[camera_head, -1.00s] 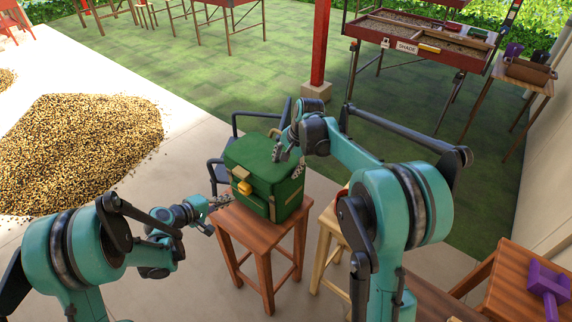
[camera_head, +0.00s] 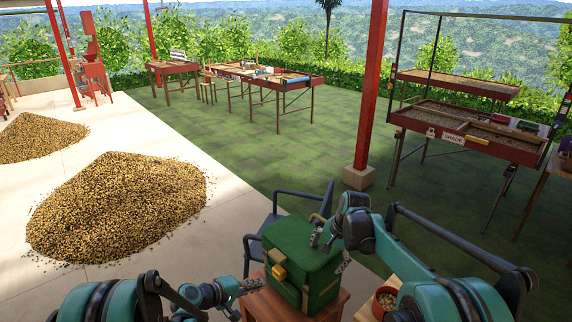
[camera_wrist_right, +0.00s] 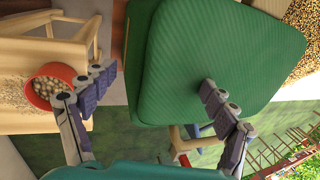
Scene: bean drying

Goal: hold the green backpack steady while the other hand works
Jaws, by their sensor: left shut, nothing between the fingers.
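The green backpack (camera_head: 290,244) stands upright on a reddish wooden stool (camera_head: 262,307), with a yellow buckle and tan straps on its front. My left gripper (camera_head: 252,284) is shut and empty at the backpack's lower left side; I cannot tell if it touches. My right gripper (camera_head: 331,250) is at the upper right edge, one finger over the top and one beside the right side. In the right wrist view its fingers (camera_wrist_right: 155,80) are spread wide, one in front of the green backpack (camera_wrist_right: 215,60) and one apart from it.
A dark chair (camera_head: 262,218) stands right behind the backpack. A red pot of beans (camera_head: 385,298) sits on a pale wooden stool to the right. A red post (camera_head: 371,100), drying racks (camera_head: 470,130) and bean heaps (camera_head: 115,205) are farther off.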

